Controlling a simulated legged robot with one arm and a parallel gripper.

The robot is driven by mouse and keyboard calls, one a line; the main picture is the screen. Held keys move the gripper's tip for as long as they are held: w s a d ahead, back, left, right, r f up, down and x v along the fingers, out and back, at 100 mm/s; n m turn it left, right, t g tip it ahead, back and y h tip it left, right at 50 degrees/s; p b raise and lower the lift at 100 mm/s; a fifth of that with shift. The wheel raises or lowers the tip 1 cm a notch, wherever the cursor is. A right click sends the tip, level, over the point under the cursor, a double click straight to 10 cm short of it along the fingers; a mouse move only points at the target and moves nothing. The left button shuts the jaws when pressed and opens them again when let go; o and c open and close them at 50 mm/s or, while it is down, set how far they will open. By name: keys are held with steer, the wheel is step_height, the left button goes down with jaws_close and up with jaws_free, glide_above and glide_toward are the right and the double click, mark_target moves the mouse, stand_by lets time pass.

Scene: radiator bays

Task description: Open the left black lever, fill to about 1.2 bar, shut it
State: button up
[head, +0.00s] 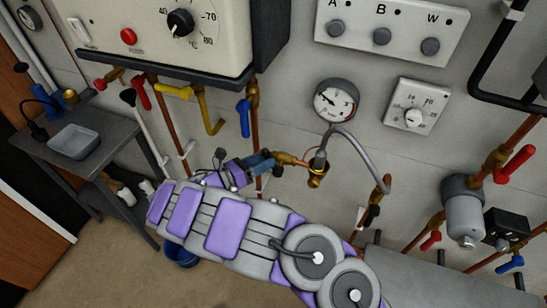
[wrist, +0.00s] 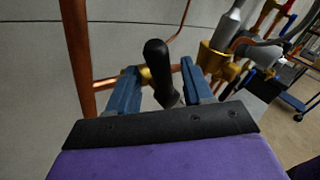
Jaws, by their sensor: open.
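The left black lever (wrist: 158,68) stands between my two blue fingers in the wrist view, with a brass valve body behind it on a horizontal copper pipe. My gripper (wrist: 160,82) is open around the lever, with a gap visible to the left finger; contact on the right is unclear. In the head view my gripper (head: 265,162) is at the left end of the grey hose (head: 358,147), and it hides the lever. A second black lever (head: 373,214) is at the hose's right end. The round pressure gauge (head: 336,102) is above; its reading is too small to tell.
Several red, yellow and blue levers hang under the boiler (head: 165,40). A vertical copper pipe (wrist: 78,55) stands close left of my fingers in the wrist view. A grey bench (head: 95,140) with a tray is at far left. A grey cylinder (head: 463,210) is at right.

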steer(key=shift+b+x, duration=0.3)
steer(key=shift+x, duration=1.8)
jaws_close()
